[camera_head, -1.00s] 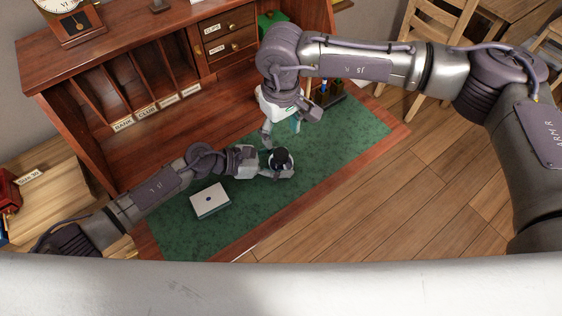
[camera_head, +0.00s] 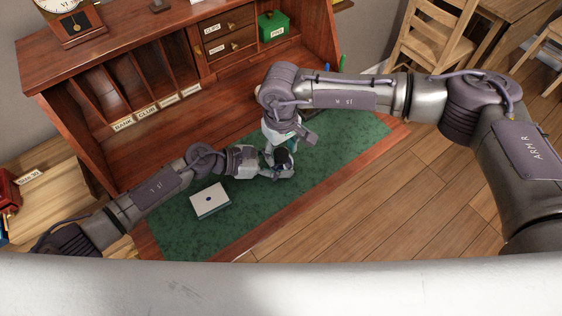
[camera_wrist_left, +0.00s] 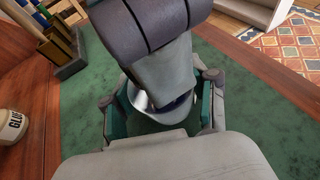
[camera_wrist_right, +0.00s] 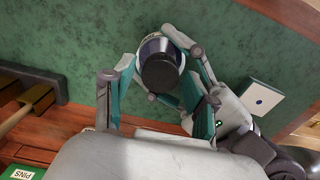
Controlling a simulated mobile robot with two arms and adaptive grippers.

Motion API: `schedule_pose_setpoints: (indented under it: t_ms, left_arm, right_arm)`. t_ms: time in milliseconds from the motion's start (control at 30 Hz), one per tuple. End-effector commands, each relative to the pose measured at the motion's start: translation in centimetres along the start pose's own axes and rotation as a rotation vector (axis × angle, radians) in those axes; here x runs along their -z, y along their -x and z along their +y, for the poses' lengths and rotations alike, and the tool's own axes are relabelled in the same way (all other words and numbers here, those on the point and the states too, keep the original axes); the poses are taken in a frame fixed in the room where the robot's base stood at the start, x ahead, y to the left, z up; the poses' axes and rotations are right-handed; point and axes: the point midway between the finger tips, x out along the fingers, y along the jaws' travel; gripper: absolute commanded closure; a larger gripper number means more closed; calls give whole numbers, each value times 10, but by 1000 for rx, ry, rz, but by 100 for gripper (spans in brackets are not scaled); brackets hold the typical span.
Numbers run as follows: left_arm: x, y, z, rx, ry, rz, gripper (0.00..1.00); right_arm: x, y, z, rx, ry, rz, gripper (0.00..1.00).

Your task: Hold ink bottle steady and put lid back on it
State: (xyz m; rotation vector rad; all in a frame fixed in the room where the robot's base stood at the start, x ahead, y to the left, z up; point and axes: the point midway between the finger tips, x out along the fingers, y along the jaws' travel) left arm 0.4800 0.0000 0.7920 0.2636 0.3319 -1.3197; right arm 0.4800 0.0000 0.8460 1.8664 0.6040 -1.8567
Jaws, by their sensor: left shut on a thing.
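The ink bottle (camera_wrist_right: 152,43) is a small pale jar with a dark band, held above the green mat (camera_head: 340,150). My left gripper (camera_head: 284,169) is shut around its sides. The black lid (camera_wrist_right: 160,71) is a short cylinder in line with the bottle's top; I cannot tell whether it is fully seated. My right gripper (camera_wrist_right: 160,58) is over the bottle, its fingers apart on either side of the lid, with gaps showing. In the left wrist view the right gripper hides most of the bottle (camera_wrist_left: 146,101).
A white box (camera_head: 210,200) lies on the mat left of the grippers. Desk pigeonholes, drawers and a green tin (camera_head: 273,27) stand behind. A dark pen holder (camera_wrist_right: 30,90) and a pale labelled jar (camera_wrist_left: 12,127) are nearby.

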Motion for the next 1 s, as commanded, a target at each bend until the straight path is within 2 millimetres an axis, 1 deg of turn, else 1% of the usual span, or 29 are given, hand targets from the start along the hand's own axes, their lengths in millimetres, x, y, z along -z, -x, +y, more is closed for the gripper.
schedule_pose_setpoints:
  t_ms: [33,200,300,367,467,567,1000]
  left_arm:
    - [1,0,0,1,1,2,100]
    - [1,0,0,1,1,2,100]
    - [1,0,0,1,1,2,100]
    - [1,0,-1,1,1,2,100]
    - [1,0,0,1,1,2,100]
    - [1,0,-1,1,1,2,100]
    - [1,0,-1,1,1,2,100]
  right_arm:
    - [0,0,0,0,0,0,56]
    - [0,0,0,0,0,0,85]
    - [0,0,0,0,0,0,100]
    - [0,0,0,0,-4,0,100]
    - [0,0,0,0,-63,0,100]
    - [0,0,0,0,-217,-1,100]
    - [0,-1,0,-1,-1184,-4,100]
